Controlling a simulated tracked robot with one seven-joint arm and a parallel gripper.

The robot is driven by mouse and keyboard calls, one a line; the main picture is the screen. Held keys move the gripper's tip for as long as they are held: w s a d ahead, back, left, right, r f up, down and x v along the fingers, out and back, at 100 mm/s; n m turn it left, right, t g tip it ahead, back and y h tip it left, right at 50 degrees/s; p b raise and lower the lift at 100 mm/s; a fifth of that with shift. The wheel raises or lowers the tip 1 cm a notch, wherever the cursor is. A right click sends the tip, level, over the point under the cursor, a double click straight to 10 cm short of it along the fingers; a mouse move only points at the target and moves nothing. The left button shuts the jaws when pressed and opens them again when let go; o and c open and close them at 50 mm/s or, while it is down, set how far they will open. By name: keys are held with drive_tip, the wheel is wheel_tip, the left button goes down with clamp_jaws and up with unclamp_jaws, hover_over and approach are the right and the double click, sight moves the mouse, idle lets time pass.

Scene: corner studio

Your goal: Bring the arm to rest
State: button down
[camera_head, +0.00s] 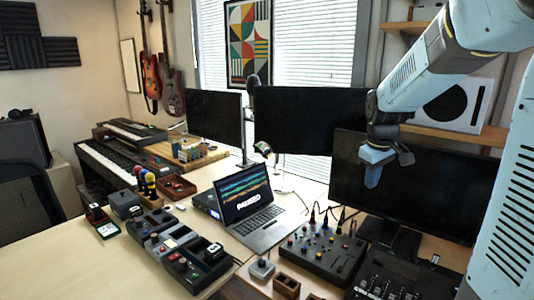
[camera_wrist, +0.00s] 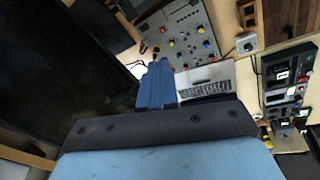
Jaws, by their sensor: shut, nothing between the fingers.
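My gripper (camera_head: 374,168) is at the right in the head view, at the end of my raised arm. It hangs in front of the right monitor (camera_head: 430,185), above the mixer, and points down. Its blue fingers are together and hold nothing. In the wrist view the shut fingers (camera_wrist: 157,84) show at the centre, with the mixer (camera_wrist: 180,30) and the laptop (camera_wrist: 205,80) beyond them. The gripper appears apart from everything on the desk.
The mixer (camera_head: 322,250) and the open laptop (camera_head: 248,207) stand on the desk. Pedals (camera_head: 180,250) line the front left. Two more monitors (camera_head: 293,118) (camera_head: 214,117) stand behind. Keyboards (camera_head: 118,170) are at the left.

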drive_tip(key=s+a+r+m+t, duration=0.1)
drive_tip(key=s+a+r+m, duration=0.1)
drive_tip(key=s, duration=0.9)
drive_tip(key=s+a+r+m+t, duration=0.2)
drive_tip(key=s+a+r+m, duration=0.1)
drive_tip(key=s, duration=0.9)
drive_tip(key=shift+r+m+y, duration=0.3)
drive_tip(key=shift+r+m, duration=0.15)
drive_tip(key=shift+m, duration=0.15)
drive_tip(key=shift+a, duration=0.15)
